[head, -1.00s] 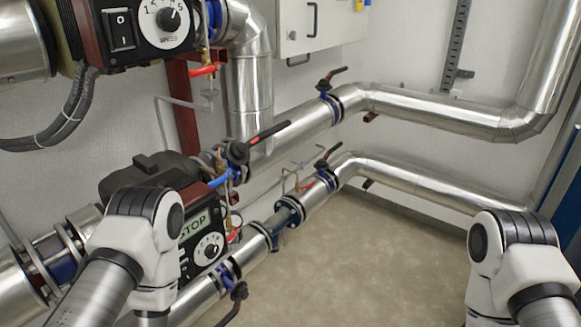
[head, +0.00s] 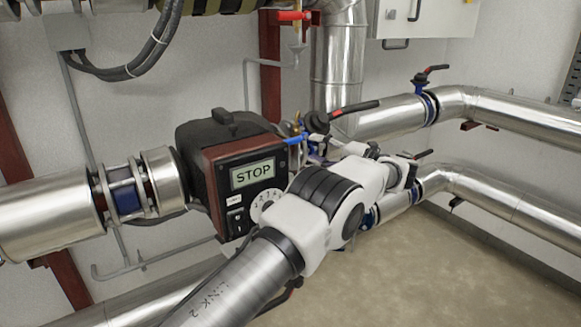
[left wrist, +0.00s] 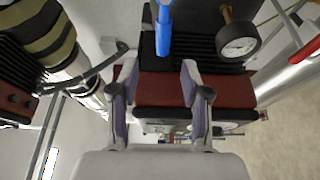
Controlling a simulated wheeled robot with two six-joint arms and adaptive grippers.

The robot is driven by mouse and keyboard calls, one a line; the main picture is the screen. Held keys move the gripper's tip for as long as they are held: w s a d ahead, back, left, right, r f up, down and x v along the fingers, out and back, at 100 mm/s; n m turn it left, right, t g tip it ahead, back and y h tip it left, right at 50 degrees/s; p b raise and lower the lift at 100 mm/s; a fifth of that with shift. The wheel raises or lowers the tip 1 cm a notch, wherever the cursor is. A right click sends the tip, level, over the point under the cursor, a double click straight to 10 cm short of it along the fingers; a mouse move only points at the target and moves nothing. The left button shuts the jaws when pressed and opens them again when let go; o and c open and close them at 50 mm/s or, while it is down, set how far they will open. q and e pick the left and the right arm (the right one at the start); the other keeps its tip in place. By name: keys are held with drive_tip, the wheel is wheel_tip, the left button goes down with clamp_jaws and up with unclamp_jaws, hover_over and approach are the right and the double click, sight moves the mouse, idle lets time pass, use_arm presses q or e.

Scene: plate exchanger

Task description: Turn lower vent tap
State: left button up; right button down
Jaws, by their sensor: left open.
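A small tap with a blue handle (head: 293,140) sits on brass fittings beside the pump, behind my left arm. Its blue handle (left wrist: 164,28) also shows in the left wrist view, at the top centre, beyond my fingertips. A red handle (head: 292,16) is on a thin branch higher up. I cannot tell for certain which is the lower vent tap. My left gripper (left wrist: 160,70) is open and empty, with its fingers pointing towards the pump body and the blue handle, apparently apart from the handle. In the head view my left arm hides much of the fittings. My right gripper is out of view.
The pump (head: 228,165) with its STOP display is just left of my left arm. A pressure gauge (left wrist: 238,40) is right of the blue handle. Silver pipes (head: 500,120) with black-and-red levers run right. The floor (head: 430,270) at lower right is clear.

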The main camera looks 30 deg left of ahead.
sight(292, 143)
use_arm(q)
drive_tip(key=a, duration=0.4)
drive_tip(key=w+a+f+p, duration=0.1)
drive_tip(key=shift+a, duration=0.4)
drive_tip(key=shift+s+a+r, duration=0.3)
drive_tip(key=shift+s+a, duration=0.05)
drive_tip(key=shift+a, duration=0.2)
drive_tip(key=shift+s+a+r, duration=0.25)
drive_tip(key=shift+s+a, duration=0.1)
drive_tip(key=shift+a, duration=0.15)
drive_tip(key=shift+w+a+f, duration=0.15)
drive_tip(key=shift+w+f, duration=0.15)
drive_tip(key=shift+w, duration=0.05)
drive_tip(key=c, duration=0.3)
clamp_jaws()
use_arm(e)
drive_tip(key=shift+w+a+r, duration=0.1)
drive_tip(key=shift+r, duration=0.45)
